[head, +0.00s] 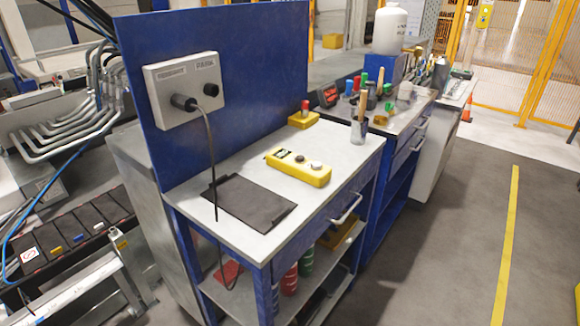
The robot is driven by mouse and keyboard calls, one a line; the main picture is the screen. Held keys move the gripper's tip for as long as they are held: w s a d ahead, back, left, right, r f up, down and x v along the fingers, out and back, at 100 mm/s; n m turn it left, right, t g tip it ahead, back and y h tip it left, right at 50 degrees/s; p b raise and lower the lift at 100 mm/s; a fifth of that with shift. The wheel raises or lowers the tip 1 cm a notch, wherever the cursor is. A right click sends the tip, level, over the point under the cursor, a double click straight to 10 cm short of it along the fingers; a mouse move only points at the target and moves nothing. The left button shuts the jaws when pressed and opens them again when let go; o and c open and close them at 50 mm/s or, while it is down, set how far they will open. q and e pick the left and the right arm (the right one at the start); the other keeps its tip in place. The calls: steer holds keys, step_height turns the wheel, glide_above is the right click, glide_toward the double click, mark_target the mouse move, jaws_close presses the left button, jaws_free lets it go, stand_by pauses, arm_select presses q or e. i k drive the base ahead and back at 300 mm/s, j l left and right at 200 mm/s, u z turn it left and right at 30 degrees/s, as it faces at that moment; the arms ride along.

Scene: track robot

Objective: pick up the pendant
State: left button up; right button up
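A yellow pendant (298,167) lies flat on the light grey top of a blue workbench (345,151). It has a dark part near its left end and round buttons, one pale, toward its right end. It lies behind and to the right of a black flat mat or tray (248,202). Nothing covers it. Neither of my grippers shows in the head view.
A blue back panel carries a grey socket box (184,88) with a plug; its dark cable hangs across the bench's left side. A small yellow box with a red knob (303,116) and a metal cup with a brush (359,127) stand behind the pendant. Open floor lies right.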

mark_target(298, 166)
steer(key=l+u, duration=0.15)
steer(key=u, duration=0.3)
steer(key=i+l+u, duration=0.1)
steer(key=u, duration=0.35)
steer(key=l+u, duration=0.45)
steer(key=l, duration=0.35)
steer(key=l+u, duration=0.15)
steer(key=l, duration=0.35)
steer(key=k+l+u, duration=0.15)
steer(key=l, duration=0.35)
steer(key=l+u, duration=0.15)
steer(key=l, duration=0.35)
steer(key=k+l, duration=0.1)
steer(key=l, duration=0.4)
steer(key=k+l, duration=0.1)
steer(key=l, duration=0.45)
steer(key=k+l+u, duration=0.1)
steer(key=l, duration=0.4)
